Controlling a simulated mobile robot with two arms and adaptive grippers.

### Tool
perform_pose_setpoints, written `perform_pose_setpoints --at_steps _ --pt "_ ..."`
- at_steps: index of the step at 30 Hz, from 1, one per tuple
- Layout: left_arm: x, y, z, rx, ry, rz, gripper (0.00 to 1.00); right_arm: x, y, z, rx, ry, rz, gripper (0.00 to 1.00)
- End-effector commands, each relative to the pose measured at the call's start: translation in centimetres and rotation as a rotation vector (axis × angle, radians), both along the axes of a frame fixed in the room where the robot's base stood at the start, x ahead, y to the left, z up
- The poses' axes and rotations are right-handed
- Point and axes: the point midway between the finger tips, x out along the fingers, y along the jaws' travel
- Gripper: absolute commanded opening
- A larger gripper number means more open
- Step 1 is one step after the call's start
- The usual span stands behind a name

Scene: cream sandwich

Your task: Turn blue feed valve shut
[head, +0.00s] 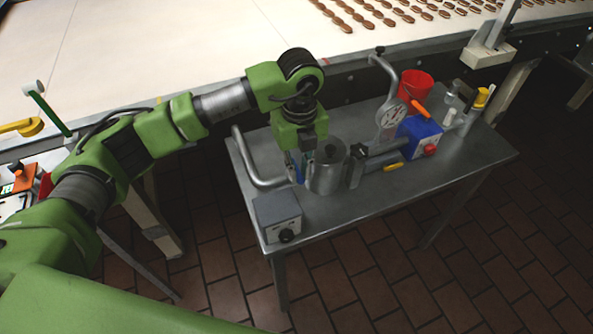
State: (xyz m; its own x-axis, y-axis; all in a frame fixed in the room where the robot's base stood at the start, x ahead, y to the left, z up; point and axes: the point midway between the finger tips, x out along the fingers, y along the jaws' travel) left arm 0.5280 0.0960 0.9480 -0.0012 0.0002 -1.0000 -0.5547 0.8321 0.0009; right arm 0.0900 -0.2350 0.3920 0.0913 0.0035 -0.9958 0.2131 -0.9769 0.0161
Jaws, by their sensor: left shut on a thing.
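My left arm comes in from the left and reaches over a small steel table (420,200). My left gripper (297,168) points down beside a steel pot (326,174) and is shut on the blue feed valve. Only a narrow strip of the blue feed valve (299,172) shows, at the left side of the pot, where a bent steel pipe (262,183) comes in. The gripper hides most of the valve, so I cannot tell the angle of its handle. My right gripper is not in view.
A grey control box (277,215) with a black knob stands at the table's front left corner. A conveyor (190,42) carrying biscuits runs behind.

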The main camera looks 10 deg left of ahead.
Motion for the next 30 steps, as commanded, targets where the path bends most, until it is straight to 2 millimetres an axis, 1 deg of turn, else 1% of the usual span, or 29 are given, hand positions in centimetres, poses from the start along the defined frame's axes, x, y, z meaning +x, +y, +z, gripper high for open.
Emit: perform_pose_setpoints --at_steps 16,17,18,27,30 --pt "0.19 -0.12 0.15 -0.002 -0.004 0.025 0.00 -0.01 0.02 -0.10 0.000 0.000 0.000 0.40" --pt "0.18 -0.12 0.15 -0.002 -0.004 0.025 0.20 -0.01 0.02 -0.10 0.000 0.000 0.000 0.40" --pt "0.18 -0.12 0.15 -0.002 -0.004 0.024 0.29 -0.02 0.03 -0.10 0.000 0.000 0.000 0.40" --pt "0.11 -0.09 0.07 0.000 -0.001 0.022 0.29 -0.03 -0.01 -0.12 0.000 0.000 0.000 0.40" --pt "0.15 -0.09 0.43 -0.001 -0.003 0.022 0.29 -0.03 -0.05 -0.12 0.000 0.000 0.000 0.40"
